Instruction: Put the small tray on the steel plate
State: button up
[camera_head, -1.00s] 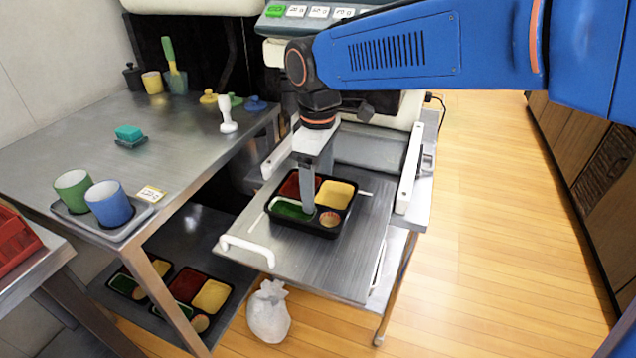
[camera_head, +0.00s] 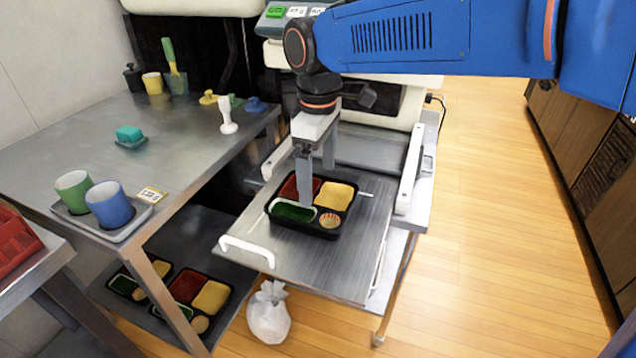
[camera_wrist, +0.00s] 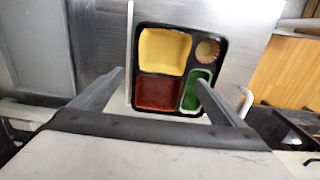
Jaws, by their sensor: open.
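A black bento tray (camera_head: 275,221) with red, yellow and green compartments and a small round cup lies flat on the steel plate (camera_head: 290,262), the sliding plate with a white handle. The tray also shows in the wrist view (camera_wrist: 222,62), lying on the plate (camera_wrist: 255,50). My gripper (camera_head: 308,200) points down over the tray and is open. In the wrist view my two fingers (camera_wrist: 158,85) are spread wide over the red and green end of the tray, with nothing held between them. Whether the fingertips touch the tray I cannot tell.
A steel table (camera_head: 90,150) at left holds a small tray (camera_head: 125,232) with a green cup and a blue cup. More bento trays (camera_head: 222,322) lie on the lower shelf. A white bag (camera_head: 268,315) stands on the floor. White rails flank the plate.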

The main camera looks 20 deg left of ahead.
aim_at(318, 191)
notch_tip(318, 191, up, 9)
dwell(0.3)
